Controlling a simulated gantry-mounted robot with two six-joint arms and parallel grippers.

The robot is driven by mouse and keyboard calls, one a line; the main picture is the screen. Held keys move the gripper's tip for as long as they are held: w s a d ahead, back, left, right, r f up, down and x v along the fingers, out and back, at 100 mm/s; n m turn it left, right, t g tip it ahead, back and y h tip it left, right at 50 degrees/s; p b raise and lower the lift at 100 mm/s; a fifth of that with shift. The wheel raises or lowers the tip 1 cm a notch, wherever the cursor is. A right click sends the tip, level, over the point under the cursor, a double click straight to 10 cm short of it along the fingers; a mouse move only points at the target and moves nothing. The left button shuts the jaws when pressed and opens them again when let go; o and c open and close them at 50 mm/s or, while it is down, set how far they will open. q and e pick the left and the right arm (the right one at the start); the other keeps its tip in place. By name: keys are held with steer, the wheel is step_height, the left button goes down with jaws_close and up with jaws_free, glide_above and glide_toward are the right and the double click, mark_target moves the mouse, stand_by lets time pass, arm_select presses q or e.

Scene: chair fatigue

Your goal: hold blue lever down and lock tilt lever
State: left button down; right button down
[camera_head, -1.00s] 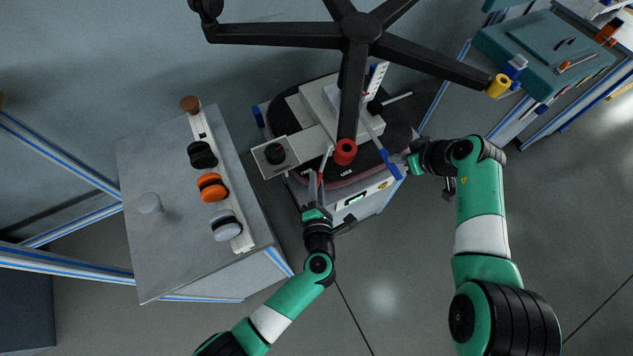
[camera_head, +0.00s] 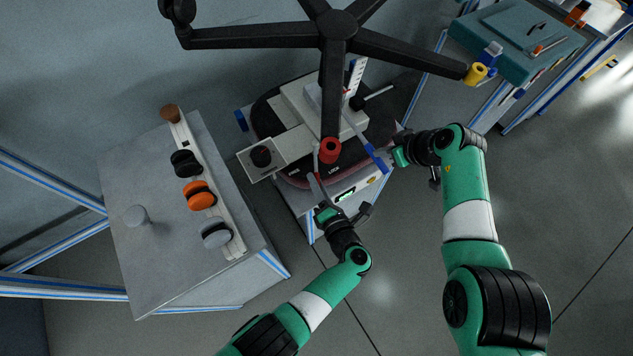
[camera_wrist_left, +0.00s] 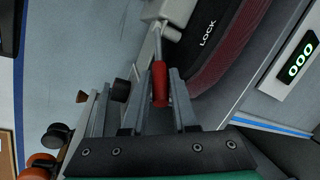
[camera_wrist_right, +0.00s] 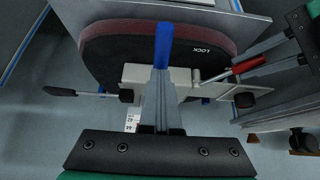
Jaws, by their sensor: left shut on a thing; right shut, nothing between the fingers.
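The blue lever (camera_head: 377,162) sticks out from the chair's grey tilt mechanism (camera_head: 290,150), toward my right gripper. My right gripper (camera_head: 394,157) is shut and empty at the blue lever's end. In the right wrist view its closed fingertips (camera_wrist_right: 162,75) overlap the blue lever (camera_wrist_right: 162,45); contact is hard to tell. The tilt lever has a red handle (camera_wrist_left: 159,85) on a thin metal rod. My left gripper (camera_head: 316,185) is shut on this red handle, which lies between its fingers. LOCK is printed on the dark seat (camera_wrist_right: 185,48) near the red handle.
A teal case (camera_head: 520,45) lies back right. Open floor is in front.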

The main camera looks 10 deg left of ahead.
arm_select(q)
steer(key=c, duration=0.7)
jaws_free()
steer(key=shift+f, duration=0.1)
steer(key=shift+s, duration=0.1)
steer(key=v, duration=1.2)
